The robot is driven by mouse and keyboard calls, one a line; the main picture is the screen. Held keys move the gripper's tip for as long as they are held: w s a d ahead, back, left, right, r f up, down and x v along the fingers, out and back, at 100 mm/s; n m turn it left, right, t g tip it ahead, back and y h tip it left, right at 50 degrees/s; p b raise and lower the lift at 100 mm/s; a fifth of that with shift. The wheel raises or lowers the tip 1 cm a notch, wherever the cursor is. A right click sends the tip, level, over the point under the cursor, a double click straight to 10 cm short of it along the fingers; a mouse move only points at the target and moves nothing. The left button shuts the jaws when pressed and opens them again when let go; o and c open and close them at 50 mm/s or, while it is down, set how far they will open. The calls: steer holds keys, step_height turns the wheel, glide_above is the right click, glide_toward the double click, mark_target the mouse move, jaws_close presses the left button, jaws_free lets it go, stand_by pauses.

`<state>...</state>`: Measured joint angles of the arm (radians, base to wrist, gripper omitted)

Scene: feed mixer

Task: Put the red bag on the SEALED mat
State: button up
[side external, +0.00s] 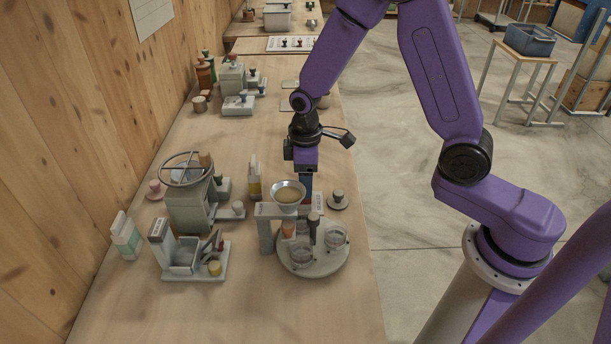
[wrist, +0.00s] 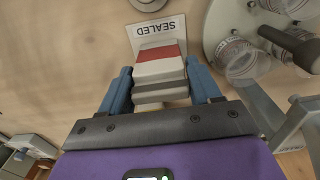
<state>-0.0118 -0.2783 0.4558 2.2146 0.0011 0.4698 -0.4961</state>
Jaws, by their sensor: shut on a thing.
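My gripper (side external: 305,185) points down behind the metal funnel in the side view. In the wrist view its two blue fingers (wrist: 158,72) are shut on the red bag (wrist: 162,52), a pale grey block-like packet with a red band. The white SEALED mat (wrist: 165,27) lies on the table just past the bag, and the bag covers part of it. I cannot tell whether the bag touches the mat. In the side view the bag is not clearly seen, and only a small white labelled patch of the mat (side external: 319,199) shows beside the fingers.
A metal funnel (side external: 288,195) on a stand and a round plate (side external: 313,268) with glass jars stand close in front of my gripper. A small knobbed disc (side external: 338,202) is to the right. A wheeled mixer (side external: 190,205) stands left. The table's front is clear.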

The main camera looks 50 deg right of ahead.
steer(key=o, duration=1.2)
step_height(320, 180, up, 12)
steer(key=shift+r, duration=0.2)
steer(key=shift+s, duration=0.1)
steer(key=s+d+n, duration=0.1)
steer(key=s, duration=0.7)
steer(key=s+d+n, duration=0.1)
steer(key=s, duration=0.8)
steer(key=s+d+n, duration=0.1)
steer(key=s, duration=0.7)
steer(key=shift+s+d+r+n, duration=0.2)
steer(key=shift+n, duration=0.1)
